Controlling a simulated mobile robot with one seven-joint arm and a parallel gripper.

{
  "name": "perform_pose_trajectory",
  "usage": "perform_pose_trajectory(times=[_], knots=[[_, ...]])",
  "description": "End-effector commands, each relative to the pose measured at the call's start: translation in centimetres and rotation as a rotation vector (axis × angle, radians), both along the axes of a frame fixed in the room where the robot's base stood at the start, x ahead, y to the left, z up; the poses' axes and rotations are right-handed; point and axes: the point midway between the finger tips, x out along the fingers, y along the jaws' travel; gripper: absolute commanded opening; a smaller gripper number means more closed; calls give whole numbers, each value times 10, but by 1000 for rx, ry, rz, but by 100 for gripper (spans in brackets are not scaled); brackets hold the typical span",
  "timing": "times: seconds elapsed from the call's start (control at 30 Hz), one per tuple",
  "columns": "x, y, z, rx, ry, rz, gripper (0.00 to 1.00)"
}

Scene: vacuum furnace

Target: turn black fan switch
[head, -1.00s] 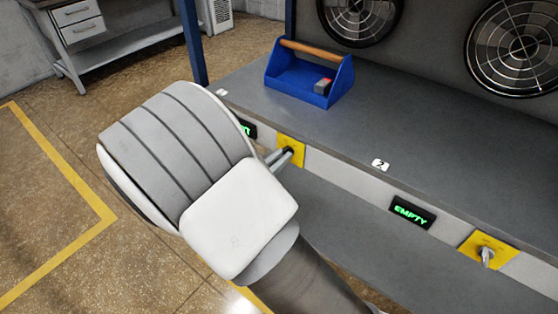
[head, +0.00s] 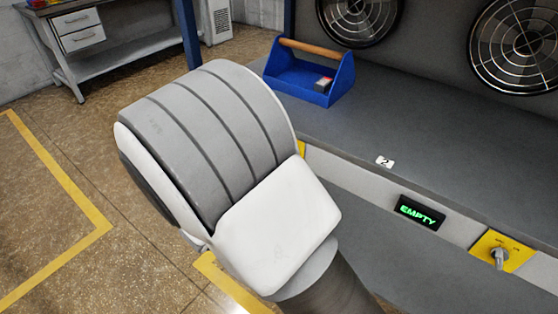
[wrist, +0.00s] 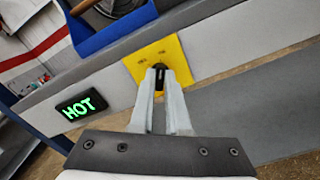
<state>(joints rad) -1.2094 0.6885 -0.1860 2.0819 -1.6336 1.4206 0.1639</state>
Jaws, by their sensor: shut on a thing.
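The black fan switch (wrist: 160,69) sits on a yellow plate (wrist: 150,55) on the pale front panel in the wrist view. My gripper (wrist: 160,75) is shut on the switch, with a fingertip on each side of it. The fingers hide most of the switch. A display reading HOT (wrist: 80,105) in green is left of the plate. In the head view my arm covers the gripper and the switch; only a sliver of the yellow plate (head: 301,148) shows past the arm.
A blue toolbox (head: 305,78) with a wooden handle stands on the grey bench top (head: 420,130). Two round fans (head: 358,18) (head: 515,45) are on the back wall. A display reading EMPTY (head: 419,212) and a second yellow plate with a grey switch (head: 499,256) are at the right.

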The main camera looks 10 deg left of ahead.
Motion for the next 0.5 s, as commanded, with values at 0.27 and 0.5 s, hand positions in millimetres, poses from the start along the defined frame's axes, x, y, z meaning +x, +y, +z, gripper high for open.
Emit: perform_pose_trajectory(times=[0.27, 0.5], knots=[[-1, 0, -1, 8, -1, 2, 0], [-1, 0, -1, 7, 0, 2, 30]])
